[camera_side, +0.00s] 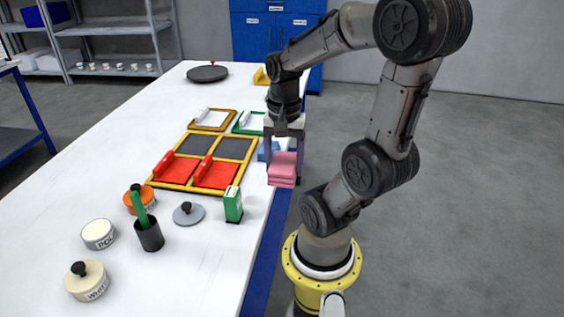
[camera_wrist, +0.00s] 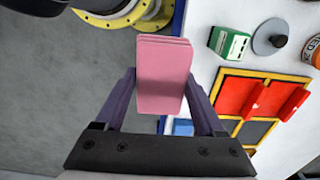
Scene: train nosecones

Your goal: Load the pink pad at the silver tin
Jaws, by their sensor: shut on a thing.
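My gripper (camera_side: 284,158) is shut on the pink pad (camera_side: 282,172), a block with layered pink edges, held near the table's right edge. In the wrist view the pad (camera_wrist: 163,78) sits between the two purple fingers. The silver tin (camera_side: 98,235) stands open at the table's left front, with cream-coloured contents and a label partly reading "PO". It is well to the left of my gripper. A grey lid with a black knob (camera_side: 188,214) lies flat on the table between them.
A yellow-framed tray (camera_side: 150,188) with red and dark panels lies mid-table. A green box (camera_side: 233,205), an orange tin (camera_side: 131,203), a dark cup (camera_side: 149,237) with a green item, and a cream lidded tin (camera_side: 88,288) stand nearby. A blue block (camera_side: 262,154) lies behind the gripper.

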